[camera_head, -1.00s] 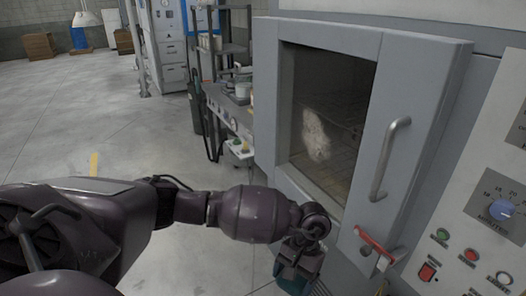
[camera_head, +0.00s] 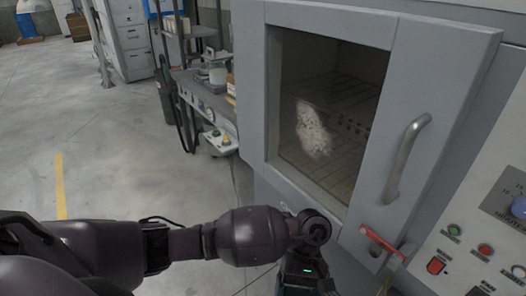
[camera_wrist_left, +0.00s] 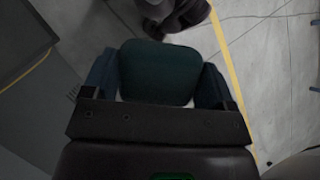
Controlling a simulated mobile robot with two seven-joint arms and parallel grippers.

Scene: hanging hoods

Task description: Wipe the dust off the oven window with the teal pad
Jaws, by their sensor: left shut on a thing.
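The oven window (camera_head: 328,110) is a dark pane in the grey oven door (camera_head: 437,75), with a wire rack visible behind it. A pale, speckled dust patch (camera_head: 313,130) lies on the glass, left of the middle. My left gripper (camera_head: 303,282) is at the bottom edge of the head view, below the window and apart from it. In the left wrist view it is shut on the dark teal pad (camera_wrist_left: 158,72), which sits between its two fingers. In the head view the pad is mostly cut off or hidden. My right gripper is not in view.
A bar handle (camera_head: 407,158) sticks out from the door's right side, with a red latch (camera_head: 384,243) below it. A control panel (camera_head: 490,235) is at the right. A cluttered bench (camera_head: 212,100) stands left of the oven. The floor at left is clear.

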